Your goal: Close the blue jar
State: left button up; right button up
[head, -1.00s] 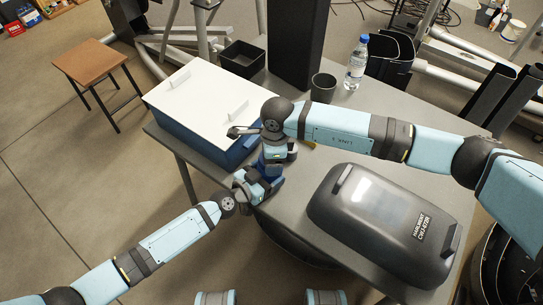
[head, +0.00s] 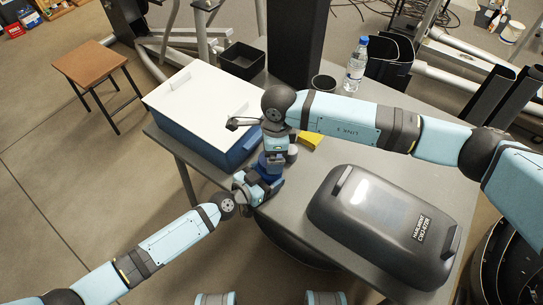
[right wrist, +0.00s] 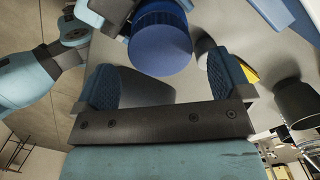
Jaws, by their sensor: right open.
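The blue jar (head: 270,164) is near the table's front edge, between my two grippers. Its round blue top faces the camera in the right wrist view (right wrist: 160,45). My left gripper (head: 262,182) reaches in from the lower left and is shut around the jar's side, its fingers partly hidden. My right gripper (head: 275,158) points down over the jar from above. In the right wrist view its two blue-padded fingers (right wrist: 164,82) stand wide apart and empty, with the jar's top just beyond the tips. I cannot tell whether a separate lid is on the jar.
A blue box with a white lid (head: 202,98) stands left of the jar. A yellow object (head: 310,139) lies behind the right gripper. A dark case (head: 385,222) fills the table's right side. A dark cup (head: 323,84) and a bottle (head: 355,65) stand at the back.

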jog(key=shift+r, duration=0.5)
jog(key=shift+c, duration=0.4)
jog(key=n, duration=0.1)
jog(key=r+n, duration=0.1)
jog(key=n, duration=0.2)
jog(key=shift+w+r, duration=0.15)
jog(key=shift+r, duration=0.15)
jog(key=n, duration=0.2)
jog(key=r+n, duration=0.1)
jog(key=n, duration=0.2)
jog(key=shift+d+r+n, duration=0.1)
jog(key=shift+r+n, duration=0.3)
